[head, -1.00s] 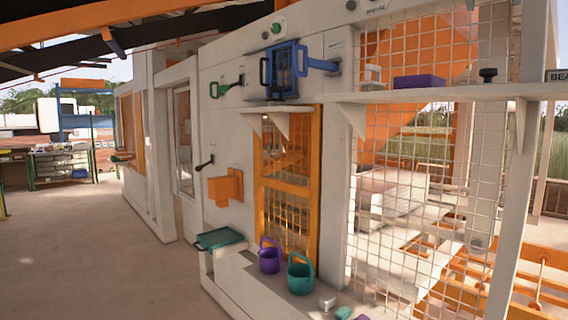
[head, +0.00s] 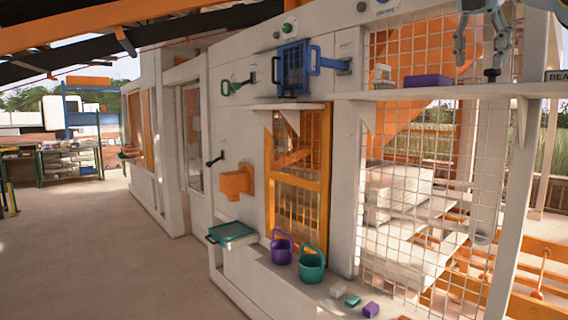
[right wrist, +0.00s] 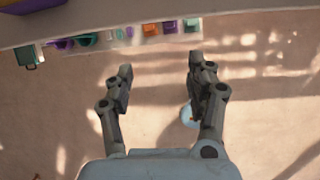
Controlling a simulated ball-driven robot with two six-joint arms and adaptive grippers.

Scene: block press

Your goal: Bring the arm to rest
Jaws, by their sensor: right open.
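My right gripper (head: 478,58) shows at the top right of the head view, in front of the mesh panel near the upper shelf. In the right wrist view the right gripper (right wrist: 160,72) has its two fingers spread apart with nothing between them. Bare floor lies below it in that view. My left gripper is in neither view.
A white wall carries a blue frame (head: 292,68), an orange box (head: 237,183) and a green tray (head: 232,232). Purple (head: 282,248) and teal (head: 312,264) buckets and small blocks (head: 371,309) sit on the lower ledge. A purple block (head: 428,81) lies on the upper shelf.

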